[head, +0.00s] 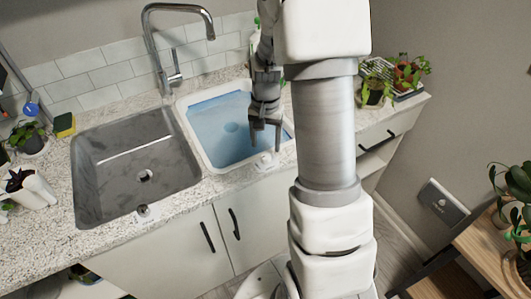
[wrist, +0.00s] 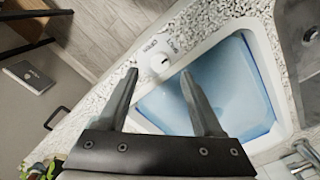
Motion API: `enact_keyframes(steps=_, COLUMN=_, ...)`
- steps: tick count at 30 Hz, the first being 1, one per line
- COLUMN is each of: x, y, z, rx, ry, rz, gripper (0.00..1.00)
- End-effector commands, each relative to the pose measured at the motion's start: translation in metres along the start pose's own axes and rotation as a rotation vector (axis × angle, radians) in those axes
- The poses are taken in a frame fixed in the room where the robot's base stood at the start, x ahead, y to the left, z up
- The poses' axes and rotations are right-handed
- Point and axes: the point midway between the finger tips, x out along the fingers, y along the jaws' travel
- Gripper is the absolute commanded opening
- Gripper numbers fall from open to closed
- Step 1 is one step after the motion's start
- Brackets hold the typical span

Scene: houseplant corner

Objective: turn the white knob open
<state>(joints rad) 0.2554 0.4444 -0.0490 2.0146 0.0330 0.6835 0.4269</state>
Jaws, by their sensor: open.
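The white knob (wrist: 160,63) sits on the white front rim of the right-hand basin (wrist: 265,99), with small dark lettering on the rim beside it. In the wrist view it shows between and just beyond my fingertips. In the head view the knob (head: 264,159) is small, at the basin's front edge. My gripper (wrist: 160,76) is open and empty, fingers pointing toward the knob. In the head view my gripper (head: 265,140) hangs over the front of the basin, close to the knob. I see no contact; the exact gap cannot be told.
A steel sink (head: 110,187) with a metal knob (head: 143,210) at its front lies left. A tall faucet (head: 160,50) rises behind. The right basin is blue inside, like water. Potted plants (head: 374,90) stand at the counter's right end. A wooden table (head: 490,250) stands right.

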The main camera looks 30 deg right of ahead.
Motion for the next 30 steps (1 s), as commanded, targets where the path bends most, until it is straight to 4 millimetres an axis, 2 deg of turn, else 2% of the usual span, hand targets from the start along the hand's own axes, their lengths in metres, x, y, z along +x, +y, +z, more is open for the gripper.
enact_keyframes(steps=3, x=0.024, y=0.000, z=0.001, rx=0.000, ry=-0.004, rz=0.002, gripper=0.68)
enact_keyframes(steps=9, x=0.045, y=0.000, z=0.001, rx=-0.001, ry=-0.002, rz=0.001, gripper=0.68)
enact_keyframes(steps=20, x=0.049, y=0.000, z=0.000, rx=-0.001, ry=0.000, rz=0.000, gripper=0.68)
enact_keyframes(steps=30, x=0.049, y=0.000, z=0.000, rx=-0.001, ry=0.000, rz=0.000, gripper=0.09)
